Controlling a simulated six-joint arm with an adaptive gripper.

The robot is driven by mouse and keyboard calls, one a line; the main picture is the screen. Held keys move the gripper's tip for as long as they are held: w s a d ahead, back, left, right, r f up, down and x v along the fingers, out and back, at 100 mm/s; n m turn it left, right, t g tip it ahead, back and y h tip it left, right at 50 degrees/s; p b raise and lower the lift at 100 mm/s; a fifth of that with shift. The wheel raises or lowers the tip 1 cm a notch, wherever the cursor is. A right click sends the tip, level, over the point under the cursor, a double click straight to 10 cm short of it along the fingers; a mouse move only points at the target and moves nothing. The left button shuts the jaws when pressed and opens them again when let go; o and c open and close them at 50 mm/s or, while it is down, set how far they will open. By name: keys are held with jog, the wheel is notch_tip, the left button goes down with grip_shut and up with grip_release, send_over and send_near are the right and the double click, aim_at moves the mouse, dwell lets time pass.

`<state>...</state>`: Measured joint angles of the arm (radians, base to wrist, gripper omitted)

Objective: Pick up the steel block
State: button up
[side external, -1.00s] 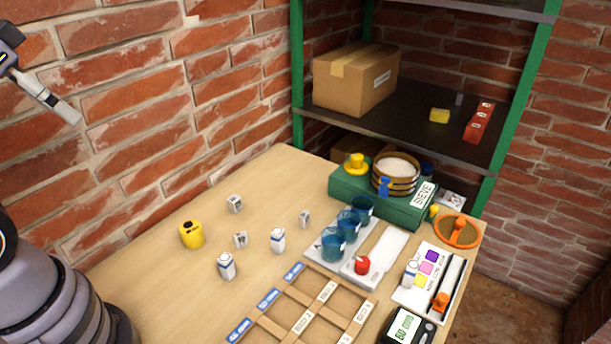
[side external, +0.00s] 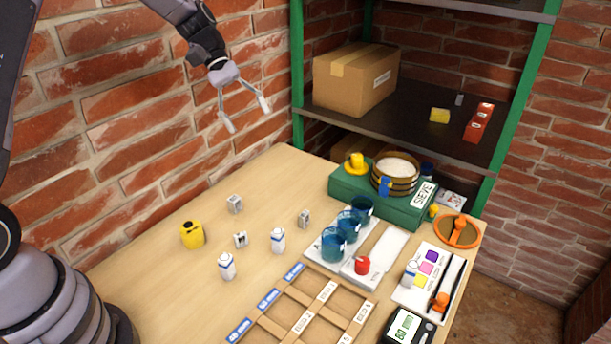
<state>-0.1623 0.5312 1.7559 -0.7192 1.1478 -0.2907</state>
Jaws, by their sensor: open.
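Three small grey blocks with dark marks stand on the wooden table: one at the back left (side external: 235,203), one nearer the front (side external: 240,240) and one to the right (side external: 304,218). I cannot tell from their marks which is the steel block. My gripper (side external: 247,114) is open and empty, its two fingers spread wide. It hangs in front of the brick wall, well above the table and the blocks, touching nothing.
A yellow container (side external: 192,234) and two white bottles (side external: 227,266) (side external: 278,240) stand among the blocks. A divided wooden tray (side external: 275,318), blue cups (side external: 333,246) and a green case (side external: 405,206) with a sieve lie to the right. A shelf (side external: 415,130) rises behind.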

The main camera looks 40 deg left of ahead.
jog(key=w+f+n+h, duration=0.3)
jog(key=w+f+n, duration=0.3)
jog(key=f, duration=0.8)
jog(key=n+t+h, duration=0.2)
jog(key=n+h, duration=0.1)
send_near(302, 213)
jog(key=x, duration=0.3)
jog(key=shift+r, duration=0.1)
jog(key=shift+f, duration=0.4)
jog(key=x, duration=0.7)
jog(key=shift+w+d, duration=0.1)
jog(key=shift+d, duration=0.15)
grip_shut()
